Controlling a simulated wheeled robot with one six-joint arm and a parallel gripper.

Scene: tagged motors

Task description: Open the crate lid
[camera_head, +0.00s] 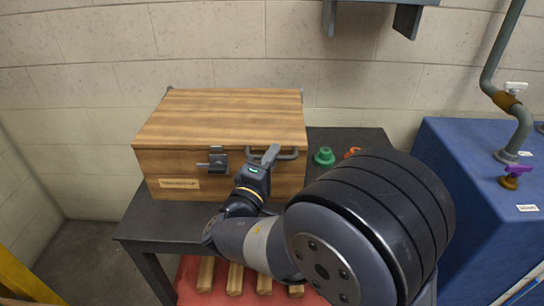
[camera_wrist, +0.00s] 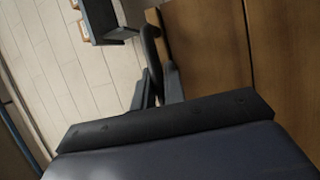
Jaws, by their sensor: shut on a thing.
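The wooden crate (camera_head: 222,181) stands on a dark table, and its lid (camera_head: 225,115) lies shut on top. In the wrist view, my gripper's fingers (camera_wrist: 160,88) are close beside the crate's wood (camera_wrist: 205,60). The fingers hide part of the handle.
A green knob-like part (camera_head: 324,156) and an orange part (camera_head: 352,152) lie on the dark table (camera_head: 170,228) right of the crate. A blue cabinet (camera_head: 455,190) with a pipe stands at the right. A grey wall bracket (camera_head: 405,20) hangs above. Wooden slats lie below the table top.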

